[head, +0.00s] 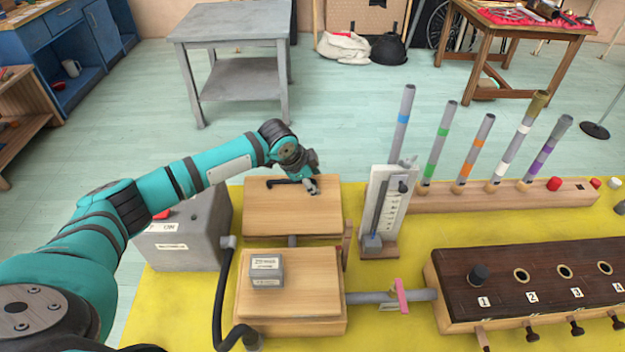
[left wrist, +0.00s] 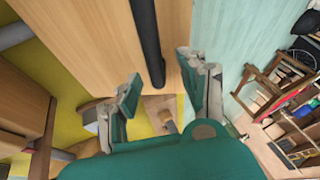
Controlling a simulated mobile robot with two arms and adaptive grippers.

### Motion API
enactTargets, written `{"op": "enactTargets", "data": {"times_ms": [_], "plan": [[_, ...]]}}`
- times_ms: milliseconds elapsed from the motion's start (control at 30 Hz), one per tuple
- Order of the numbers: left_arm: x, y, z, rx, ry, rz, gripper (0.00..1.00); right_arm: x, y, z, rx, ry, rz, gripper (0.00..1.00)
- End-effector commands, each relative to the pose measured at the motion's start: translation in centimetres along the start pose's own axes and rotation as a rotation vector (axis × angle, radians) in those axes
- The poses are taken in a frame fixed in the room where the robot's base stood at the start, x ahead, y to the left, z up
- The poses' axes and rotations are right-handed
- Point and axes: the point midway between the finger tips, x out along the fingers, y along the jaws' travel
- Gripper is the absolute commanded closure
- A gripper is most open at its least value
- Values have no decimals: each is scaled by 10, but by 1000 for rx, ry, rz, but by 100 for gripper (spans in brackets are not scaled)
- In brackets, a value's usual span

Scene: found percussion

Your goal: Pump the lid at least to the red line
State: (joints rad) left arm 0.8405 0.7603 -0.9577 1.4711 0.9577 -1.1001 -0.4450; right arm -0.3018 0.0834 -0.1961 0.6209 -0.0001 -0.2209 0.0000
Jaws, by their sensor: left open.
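The lid, a light wooden board (head: 292,212), lies flat at the back of the yellow table. A dark bar handle (head: 281,183) shows near its far edge. My left gripper (head: 313,187) is above the lid at the handle's right end. In the left wrist view the handle (left wrist: 146,35) runs down between the two open fingers (left wrist: 160,78), with space on both sides; it does not look clamped. A pale upright gauge (head: 394,205) with scale marks stands right of the lid. I cannot make out a red line on it. My right gripper is out of view.
A wooden box with a small grey block (head: 266,270) sits in front of the lid. A grey box (head: 180,236) and a black hose (head: 221,300) are left. Coloured tubes (head: 441,145) stand behind a dark numbered box (head: 545,270) at right.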

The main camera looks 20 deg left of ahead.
Motion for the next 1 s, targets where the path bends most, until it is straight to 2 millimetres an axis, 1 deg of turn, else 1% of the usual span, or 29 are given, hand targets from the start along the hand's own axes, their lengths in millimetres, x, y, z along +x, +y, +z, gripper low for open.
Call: {"op": "enactTargets", "data": {"times_ms": [100,367,600,700,1000], "plan": [[5,0,0,0,0,-1,57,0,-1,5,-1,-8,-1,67],[6,0,0,0,0,-1,57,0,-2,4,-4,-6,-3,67],[5,0,0,0,0,-1,88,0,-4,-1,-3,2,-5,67],[5,0,0,0,0,-1,100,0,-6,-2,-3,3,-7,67],[5,0,0,-1,0,0,100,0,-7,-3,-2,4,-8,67]]}}
